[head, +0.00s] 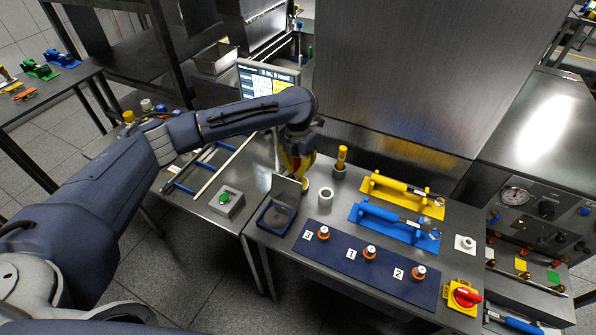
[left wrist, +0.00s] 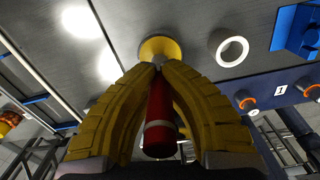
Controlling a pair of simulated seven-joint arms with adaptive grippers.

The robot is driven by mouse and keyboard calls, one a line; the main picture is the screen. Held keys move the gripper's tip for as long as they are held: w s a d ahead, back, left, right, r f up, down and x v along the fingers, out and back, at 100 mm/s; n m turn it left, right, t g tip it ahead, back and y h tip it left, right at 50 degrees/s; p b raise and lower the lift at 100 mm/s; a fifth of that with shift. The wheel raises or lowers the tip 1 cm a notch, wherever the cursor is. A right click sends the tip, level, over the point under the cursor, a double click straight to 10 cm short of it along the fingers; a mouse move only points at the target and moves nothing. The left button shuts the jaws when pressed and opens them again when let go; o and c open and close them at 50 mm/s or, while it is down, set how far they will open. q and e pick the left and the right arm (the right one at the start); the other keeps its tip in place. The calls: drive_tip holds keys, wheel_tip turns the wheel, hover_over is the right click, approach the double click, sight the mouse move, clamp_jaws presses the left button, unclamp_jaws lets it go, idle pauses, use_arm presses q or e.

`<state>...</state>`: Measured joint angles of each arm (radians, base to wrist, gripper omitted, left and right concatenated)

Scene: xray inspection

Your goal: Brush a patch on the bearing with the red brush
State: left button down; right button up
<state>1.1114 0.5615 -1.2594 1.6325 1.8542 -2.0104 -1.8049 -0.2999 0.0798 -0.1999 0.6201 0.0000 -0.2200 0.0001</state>
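My left gripper (head: 301,172) points down at the far left part of the right-hand table. In the left wrist view its yellow fingers (left wrist: 158,72) close around the red brush (left wrist: 160,115), which has a pale band; its tip is hidden. Just beyond the fingertips is a round yellow piece (left wrist: 160,48); I cannot tell whether the brush touches it. A pale ring (head: 326,195), which may be the bearing, lies on the table just right of the gripper; it also shows in the left wrist view (left wrist: 229,47). My right gripper is not in view.
A yellow-topped upright piece (head: 341,160) stands behind the ring. A dark open box (head: 274,217) is in front of the gripper. A blue mat (head: 345,268) holds orange-collared pieces. Yellow (head: 405,195) and blue (head: 393,225) trays lie right. A green button box (head: 225,202) is left.

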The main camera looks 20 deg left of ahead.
sight(298, 156)
use_arm(q)
drive_tip(key=shift+r, duration=2.75)
